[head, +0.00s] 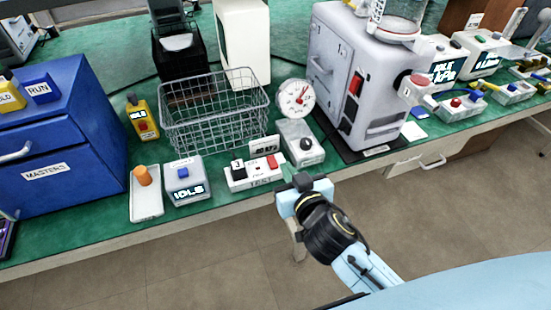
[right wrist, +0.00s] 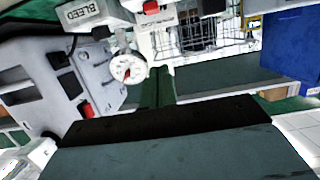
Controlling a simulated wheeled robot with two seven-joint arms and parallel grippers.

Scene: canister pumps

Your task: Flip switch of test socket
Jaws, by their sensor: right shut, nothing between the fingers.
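The test socket (head: 254,183) is a white block labelled TEST at the bench's front edge. It has a black plug or block at its left and a red rocker switch (head: 272,162) at its right end. The red switch also shows at the top of the right wrist view (right wrist: 151,7). My right gripper (head: 301,180) is shut and empty, just right of and in front of the socket's switch end. I see no clear contact with the switch. The switch's tilt is too small to read. My left gripper is out of view.
A grey box with a black knob (head: 304,143) and a round gauge (head: 297,98) stand behind my right gripper. A wire basket (head: 213,110) is behind the socket. An IDLE box (head: 184,183) is to its left, and a large grey machine (head: 345,70) to the right.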

